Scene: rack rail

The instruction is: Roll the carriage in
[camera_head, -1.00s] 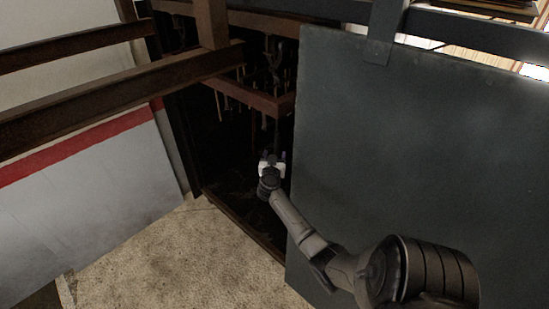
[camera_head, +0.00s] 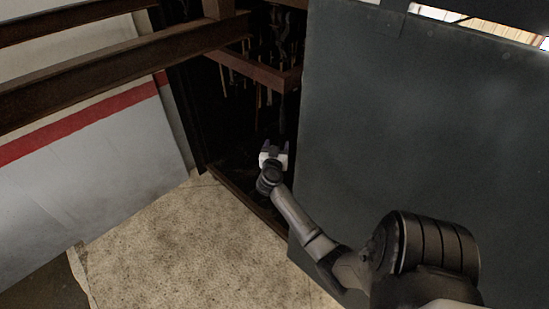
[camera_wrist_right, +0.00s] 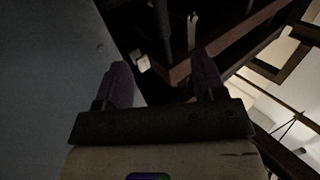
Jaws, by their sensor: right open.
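My right gripper (camera_head: 275,147) reaches to the dark opening, beside the left edge of the large dark grey panel (camera_head: 420,140). In the right wrist view its two fingers (camera_wrist_right: 163,78) are apart with nothing between them. A brown rail frame (camera_head: 265,75) crosses inside the opening above the gripper, and it also shows in the right wrist view (camera_wrist_right: 225,48). Several thin pieces (camera_head: 258,92) hang in the dark behind it. I cannot tell which part is the carriage. My left gripper is out of view.
Brown beams (camera_head: 120,72) cross the upper left. A pale wall panel with a red stripe (camera_head: 80,125) stands at the left. The concrete floor (camera_head: 180,240) in front of the opening is clear. A low sill (camera_head: 240,192) edges the opening.

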